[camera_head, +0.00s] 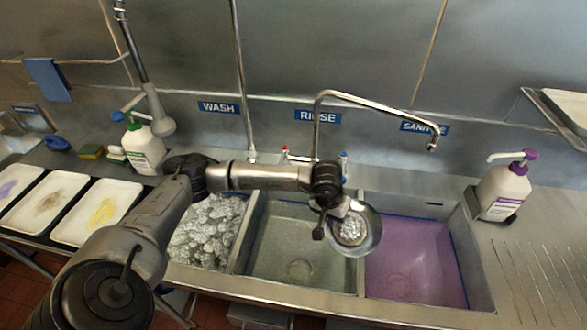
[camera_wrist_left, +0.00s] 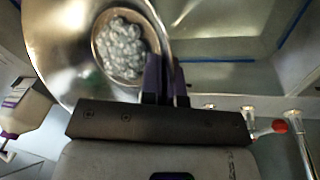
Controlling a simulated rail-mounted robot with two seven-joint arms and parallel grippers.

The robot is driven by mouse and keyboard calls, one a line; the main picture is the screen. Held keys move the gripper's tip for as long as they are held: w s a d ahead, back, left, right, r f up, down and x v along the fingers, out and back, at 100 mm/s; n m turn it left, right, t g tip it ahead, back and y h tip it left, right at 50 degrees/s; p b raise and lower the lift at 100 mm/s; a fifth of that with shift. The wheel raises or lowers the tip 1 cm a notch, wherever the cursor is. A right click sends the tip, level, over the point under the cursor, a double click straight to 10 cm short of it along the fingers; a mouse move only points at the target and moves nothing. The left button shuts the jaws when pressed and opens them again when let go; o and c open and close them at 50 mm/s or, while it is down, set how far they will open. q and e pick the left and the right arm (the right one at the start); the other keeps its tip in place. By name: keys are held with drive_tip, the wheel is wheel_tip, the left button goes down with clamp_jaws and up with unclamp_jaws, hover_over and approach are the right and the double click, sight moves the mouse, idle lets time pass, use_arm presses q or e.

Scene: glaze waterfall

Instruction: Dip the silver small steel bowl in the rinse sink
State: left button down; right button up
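The silver small steel bowl (camera_head: 371,224) is tilted, with white suds in its bottom. It hangs above the divider between the rinse sink (camera_head: 285,218) and the purple sanitize sink, apart from the water as far as I can see. In the left wrist view the bowl (camera_wrist_left: 62,60) fills the upper left, its suds near the fingers. My left gripper (camera_head: 326,222) is shut on the bowl's rim; its purple fingers (camera_wrist_left: 166,80) show in the wrist view. Clear greenish water stands in the rinse sink. My right gripper is out of view.
The wash sink (camera_head: 210,230), full of suds, lies left, under my left arm. The sanitize sink (camera_head: 415,265) lies right. A faucet (camera_head: 375,97) arches behind the sinks. A purple-topped pump bottle (camera_head: 500,190) stands right; trays (camera_head: 95,212) with food residue stand left.

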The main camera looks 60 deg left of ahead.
use_arm(q)
drive_tip(key=s+a+r+n+y+p, duration=0.1)
drive_tip(key=s+a+p, duration=0.2)
drive_tip(key=a, duration=0.4)
drive_tip(key=s+a+r+n+p, duration=0.1)
drive_tip(key=s+a+p, duration=0.15)
drive_tip(key=a, duration=0.55)
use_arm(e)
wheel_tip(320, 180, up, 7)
use_arm(q)
wheel_tip(320, 180, down, 29)
drive_tip(key=b, duration=2.1)
drive_tip(key=shift+a+t, duration=0.3)
drive_tip(key=shift+a, duration=0.05)
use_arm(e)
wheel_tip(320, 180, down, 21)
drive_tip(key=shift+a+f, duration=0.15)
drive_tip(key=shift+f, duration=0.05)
use_arm(q)
drive_tip(key=shift+s+b, duration=0.1)
drive_tip(key=shift+b, duration=0.2)
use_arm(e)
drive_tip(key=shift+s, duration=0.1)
use_arm(q)
drive_tip(key=shift+d+r, duration=0.1)
